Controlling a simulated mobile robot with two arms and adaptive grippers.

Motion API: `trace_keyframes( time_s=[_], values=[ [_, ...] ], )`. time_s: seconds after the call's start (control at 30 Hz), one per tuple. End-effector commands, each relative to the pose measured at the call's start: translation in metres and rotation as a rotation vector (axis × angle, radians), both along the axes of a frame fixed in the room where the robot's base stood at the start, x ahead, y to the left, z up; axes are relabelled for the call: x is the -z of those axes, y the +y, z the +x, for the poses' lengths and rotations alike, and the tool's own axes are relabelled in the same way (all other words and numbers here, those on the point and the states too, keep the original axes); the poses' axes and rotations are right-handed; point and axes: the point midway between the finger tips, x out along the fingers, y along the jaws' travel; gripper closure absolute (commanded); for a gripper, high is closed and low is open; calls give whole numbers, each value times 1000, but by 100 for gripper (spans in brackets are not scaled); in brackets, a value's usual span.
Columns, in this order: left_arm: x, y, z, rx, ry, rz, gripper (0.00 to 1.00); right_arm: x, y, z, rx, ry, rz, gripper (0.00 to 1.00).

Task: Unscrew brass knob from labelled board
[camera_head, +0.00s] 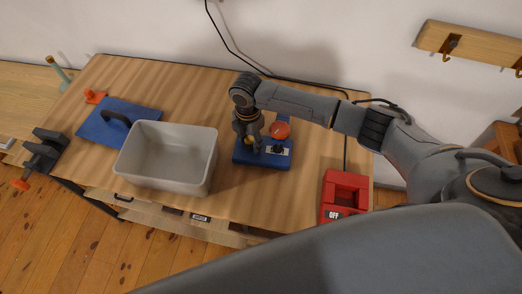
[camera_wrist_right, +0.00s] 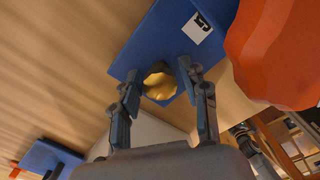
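The labelled board is a blue block (camera_head: 264,158) on the workbench, with a white label and an orange-red knob (camera_head: 280,130) on it. The label also shows in the right wrist view (camera_wrist_right: 198,27). My right gripper (camera_head: 249,141) points down over the board's left part. My left gripper is not in view.
A grey open bin (camera_head: 168,153) stands left of the board, with a blue panel with a black handle (camera_head: 112,122) behind it. A red box marked OFF (camera_head: 344,195) is on the right. A black vise (camera_head: 44,149) sits at the left edge. A cable runs behind.

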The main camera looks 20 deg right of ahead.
Motion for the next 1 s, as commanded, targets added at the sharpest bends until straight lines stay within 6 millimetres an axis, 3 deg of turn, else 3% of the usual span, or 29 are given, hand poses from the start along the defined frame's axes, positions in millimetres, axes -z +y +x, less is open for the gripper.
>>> trace_keyframes(
  time_s=[0.03, 0.13, 0.37, 0.73, 1.0],
  values=[
    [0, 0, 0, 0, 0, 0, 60, 0, 0, 0, 0, 0, 0, 72],
    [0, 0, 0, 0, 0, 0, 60, 0, 0, 0, 0, 0, 0, 92],
    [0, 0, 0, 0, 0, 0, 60, 0, 0, 0, -65, 0, 0, 93],
    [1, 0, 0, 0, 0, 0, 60, 0, 0, 0, -544, 0, 0, 93],
    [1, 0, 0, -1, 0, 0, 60, 0, 0, 0, -604, 0, 1, 93]
  ],
)
